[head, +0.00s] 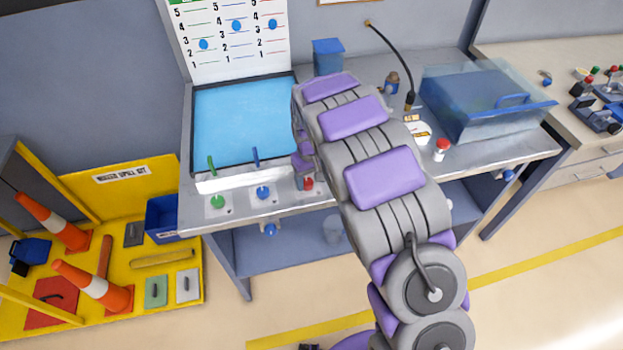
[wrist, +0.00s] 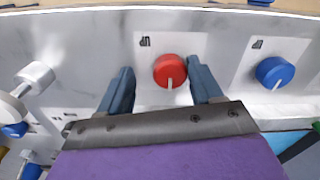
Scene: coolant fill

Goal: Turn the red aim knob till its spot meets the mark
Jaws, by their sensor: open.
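The red aim knob (wrist: 170,71) is a round cap with a pale pointer line, mounted on a pale metal panel. In the wrist view it sits between the two fingers of my gripper (wrist: 165,85), with a gap to the left finger and a smaller one to the right finger. My gripper is open and holds nothing. The white board (head: 228,40) at the back has numbered columns and several blue spots. I cannot tell which mark belongs to the red knob.
A blue knob (wrist: 276,72) sits right of the red one in the wrist view. A green knob (head: 217,202) is farther left on the bench. A blue tray area (head: 238,120) lies behind the knobs. A clear-lidded blue box (head: 480,105) stands at the right.

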